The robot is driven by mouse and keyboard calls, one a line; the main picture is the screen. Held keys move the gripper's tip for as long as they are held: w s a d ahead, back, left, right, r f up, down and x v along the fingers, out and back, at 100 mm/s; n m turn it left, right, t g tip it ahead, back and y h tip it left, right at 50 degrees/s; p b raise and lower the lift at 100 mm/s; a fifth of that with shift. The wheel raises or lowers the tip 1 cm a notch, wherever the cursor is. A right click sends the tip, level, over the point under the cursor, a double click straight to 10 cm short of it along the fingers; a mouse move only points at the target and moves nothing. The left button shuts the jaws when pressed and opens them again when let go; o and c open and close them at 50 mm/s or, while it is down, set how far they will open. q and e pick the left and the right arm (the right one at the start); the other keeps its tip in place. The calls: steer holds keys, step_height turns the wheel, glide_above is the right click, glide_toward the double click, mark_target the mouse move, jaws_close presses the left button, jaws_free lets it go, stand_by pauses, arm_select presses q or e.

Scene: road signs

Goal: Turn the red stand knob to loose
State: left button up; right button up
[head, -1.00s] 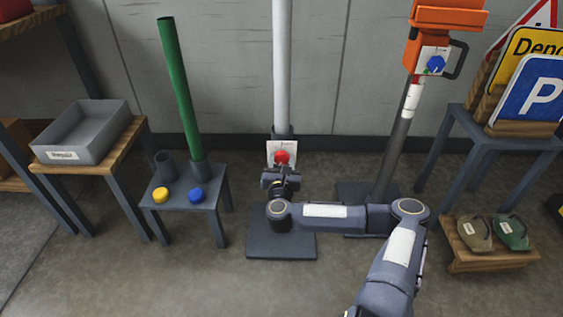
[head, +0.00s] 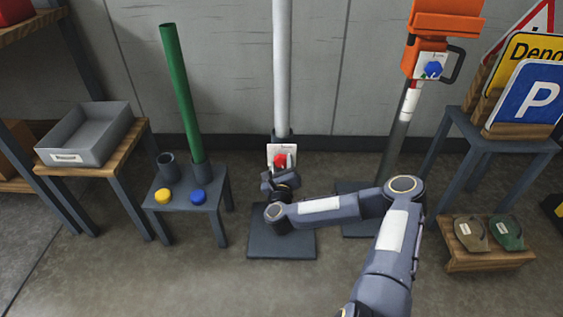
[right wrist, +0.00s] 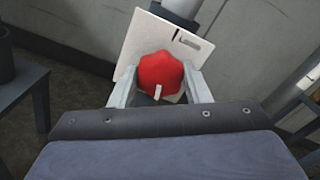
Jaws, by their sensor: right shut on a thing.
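The red stand knob (head: 280,160) sits on a white plate (head: 290,147) at the foot of a white pole. In the right wrist view the red knob (right wrist: 160,74) shows a small white pointer mark at its lower edge, and the white plate (right wrist: 140,45) behind it has a dark mark and a slot. My right gripper (head: 282,170) is at the knob, its fingers on either side of it (right wrist: 160,88), shut on it. The plate's lettering is too small to read. My left gripper is not in view.
The white pole (head: 282,70) rises from a dark base plate (head: 262,245). An orange-headed post with a blue knob (head: 433,69) stands to the right. A small table (head: 215,210) with a green tube, yellow knob and blue knob stands left. Open floor lies in front.

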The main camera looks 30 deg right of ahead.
steer(key=n+p, duration=0.1)
steer(key=n, duration=0.2)
steer(key=shift+n, duration=0.4)
steer(key=n, duration=0.3)
steer(key=shift+n, duration=0.3)
steer(key=n, duration=0.3)
steer(key=shift+n, duration=0.4)
steer(key=n, duration=0.3)
steer(key=shift+n, duration=0.3)
steer(key=n+b, duration=0.1)
steer(key=n, duration=0.3)
steer(key=shift+f+n+b, duration=0.1)
steer(key=shift+n+b, duration=0.2)
steer(key=shift+b, duration=0.05)
steer(key=n+b, duration=0.1)
steer(key=n, duration=0.4)
steer(key=shift+b, duration=0.3)
steer(key=n+b, duration=0.1)
steer(key=n, duration=0.3)
steer(key=shift+n, duration=2.3)
steer(key=shift+s, duration=0.1)
